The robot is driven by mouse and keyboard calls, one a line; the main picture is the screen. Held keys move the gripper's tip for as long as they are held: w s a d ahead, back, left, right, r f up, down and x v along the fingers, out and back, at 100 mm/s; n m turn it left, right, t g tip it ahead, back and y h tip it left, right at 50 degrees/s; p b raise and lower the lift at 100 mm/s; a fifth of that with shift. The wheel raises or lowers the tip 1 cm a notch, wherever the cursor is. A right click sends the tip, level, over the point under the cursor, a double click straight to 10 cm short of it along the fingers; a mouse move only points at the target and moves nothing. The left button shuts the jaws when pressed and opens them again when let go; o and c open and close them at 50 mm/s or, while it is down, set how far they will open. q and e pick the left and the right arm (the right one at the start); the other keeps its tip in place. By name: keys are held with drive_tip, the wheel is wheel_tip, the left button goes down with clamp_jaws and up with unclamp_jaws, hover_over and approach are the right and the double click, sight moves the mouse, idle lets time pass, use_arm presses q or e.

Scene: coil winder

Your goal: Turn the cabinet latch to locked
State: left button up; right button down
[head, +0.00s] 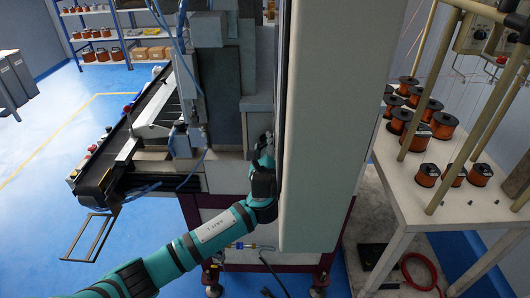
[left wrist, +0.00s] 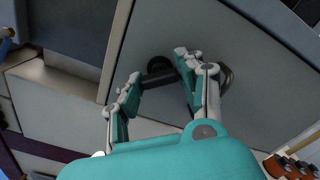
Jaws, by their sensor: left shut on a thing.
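The cabinet (head: 325,130) is a tall pale grey box in the middle of the head view. Its grey panel (left wrist: 235,50) fills much of the left wrist view. A dark latch (left wrist: 159,79) with a short bar and a round base sits on that panel. My left gripper (head: 264,148) is at the cabinet's left side in the head view. In the left wrist view its two fingers are closed on the latch bar, one on each side. The latch is not clear in the head view, where the gripper covers that spot. My right gripper is in neither view.
A machine with a dark rail (head: 98,170) stands left of the cabinet. A white table (head: 395,178) with several copper wire spools (head: 443,125) stands to the right. A red cable (head: 420,262) lies low at the right. Blue floor (head: 50,225) is clear at the left.

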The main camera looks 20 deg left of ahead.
use_arm(q)
drive_tip(key=shift+f+n+b, duration=0.1)
drive_tip(key=shift+n+b, duration=2.9)
drive_tip(key=shift+n, duration=1.9)
drive_tip(key=o, duration=1.2)
drive_tip(key=shift+c, duration=0.2)
drive_tip(key=v, duration=1.2)
